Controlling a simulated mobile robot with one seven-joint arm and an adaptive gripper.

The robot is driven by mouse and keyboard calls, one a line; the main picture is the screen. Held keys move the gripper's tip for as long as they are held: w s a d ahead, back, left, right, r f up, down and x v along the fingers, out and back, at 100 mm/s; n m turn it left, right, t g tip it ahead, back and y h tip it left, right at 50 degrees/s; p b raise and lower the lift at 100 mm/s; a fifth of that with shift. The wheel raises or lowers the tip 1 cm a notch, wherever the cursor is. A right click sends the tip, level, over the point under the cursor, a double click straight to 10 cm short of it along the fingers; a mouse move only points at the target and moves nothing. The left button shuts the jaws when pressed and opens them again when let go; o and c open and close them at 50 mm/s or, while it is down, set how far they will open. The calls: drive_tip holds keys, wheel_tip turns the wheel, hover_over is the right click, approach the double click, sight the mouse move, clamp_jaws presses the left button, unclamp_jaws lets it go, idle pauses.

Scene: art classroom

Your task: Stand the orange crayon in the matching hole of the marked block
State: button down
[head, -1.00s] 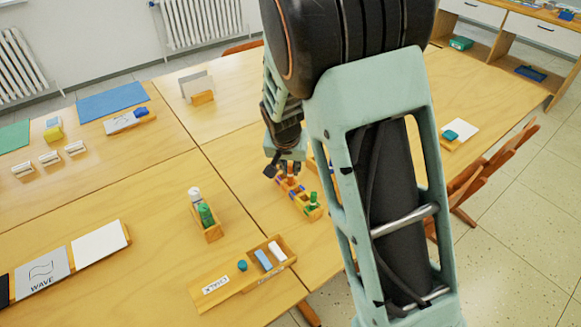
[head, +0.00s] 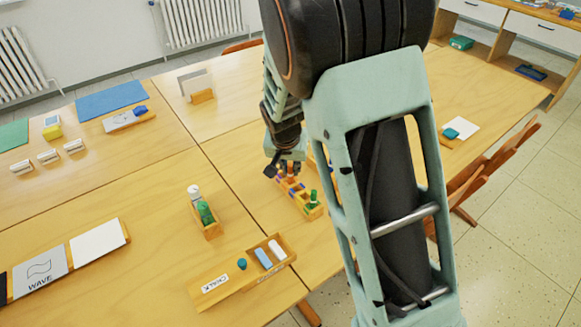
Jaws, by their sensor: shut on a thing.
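The wooden block (head: 312,212) stands on the table below my gripper. Several short coloured pieces stand in it, including a green one (head: 314,196) at its near end and blue or purple ones further back. My gripper (head: 281,170) is over the far end of the block, pointing down, its jaws shut. A small orange piece (head: 291,171), which looks like the orange crayon, shows at the fingertips. Its lower end and the hole under it are too small and too covered to make out. I cannot tell whether it touches the block. My arm hides part of the area to the right.
A wooden holder with a green bottle (head: 206,213) stands left of the block. A long tray (head: 232,290) with a chalk label, blue and white pieces lies in front. The table between these is clear.

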drive_tip(key=shift+f+b, duration=0.3)
drive_tip(key=shift+b, duration=0.05)
idle(0.4)
drive_tip(key=c, duration=1.9)
unclamp_jaws()
drive_tip(key=shift+o, duration=0.3)
drive_tip(key=shift+o, duration=1.1)
drive_tip(key=shift+r+p, duration=2.1)
drive_tip(key=shift+r, duration=0.95)
